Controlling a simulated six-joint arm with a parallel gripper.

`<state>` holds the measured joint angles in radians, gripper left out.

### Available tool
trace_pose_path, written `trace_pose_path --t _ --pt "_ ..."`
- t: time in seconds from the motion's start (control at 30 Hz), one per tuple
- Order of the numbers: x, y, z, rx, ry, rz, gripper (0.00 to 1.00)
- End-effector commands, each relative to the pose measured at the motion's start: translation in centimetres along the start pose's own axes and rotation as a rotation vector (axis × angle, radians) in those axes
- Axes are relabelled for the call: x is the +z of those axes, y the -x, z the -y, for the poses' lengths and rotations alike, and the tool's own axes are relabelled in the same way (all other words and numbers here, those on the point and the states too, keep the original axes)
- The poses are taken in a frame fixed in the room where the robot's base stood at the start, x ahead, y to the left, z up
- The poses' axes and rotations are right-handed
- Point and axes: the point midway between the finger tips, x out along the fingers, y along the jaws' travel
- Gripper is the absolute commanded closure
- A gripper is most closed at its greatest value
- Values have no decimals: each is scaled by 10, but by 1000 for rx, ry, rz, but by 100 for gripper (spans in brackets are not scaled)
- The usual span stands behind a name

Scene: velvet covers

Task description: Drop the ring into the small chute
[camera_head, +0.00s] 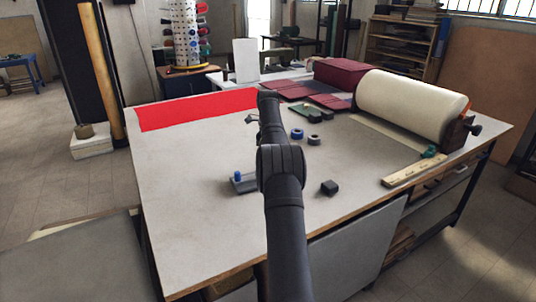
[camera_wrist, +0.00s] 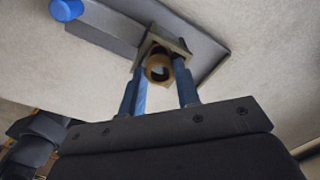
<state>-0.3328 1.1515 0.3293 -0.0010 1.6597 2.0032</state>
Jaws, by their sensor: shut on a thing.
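In the wrist view my gripper (camera_wrist: 163,75) has its two blue fingers on either side of a small brown ring (camera_wrist: 158,74), and they are shut on it. A blue knob (camera_wrist: 66,10) stands at the base's other end. In the head view the base (camera_head: 247,186) and knob (camera_head: 238,176) show left of my arm, which hides the chute and ring.
A blue ring (camera_head: 297,134), a grey ring (camera_head: 314,140) and a black block (camera_head: 329,188) lie right of my arm.

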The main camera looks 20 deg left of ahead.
Motion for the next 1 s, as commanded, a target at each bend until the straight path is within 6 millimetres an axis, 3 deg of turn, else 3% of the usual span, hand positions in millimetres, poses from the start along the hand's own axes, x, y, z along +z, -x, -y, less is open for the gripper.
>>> trace_pose_path --t 0.37,0.4,0.5,0.53,1.0 --pt "0 -1 0 0 0 0 92" --pt "0 -1 0 0 0 0 67" --pt "0 -1 0 0 0 0 47" --pt "0 -1 0 0 0 0 45" --pt "0 -1 0 0 0 0 45"
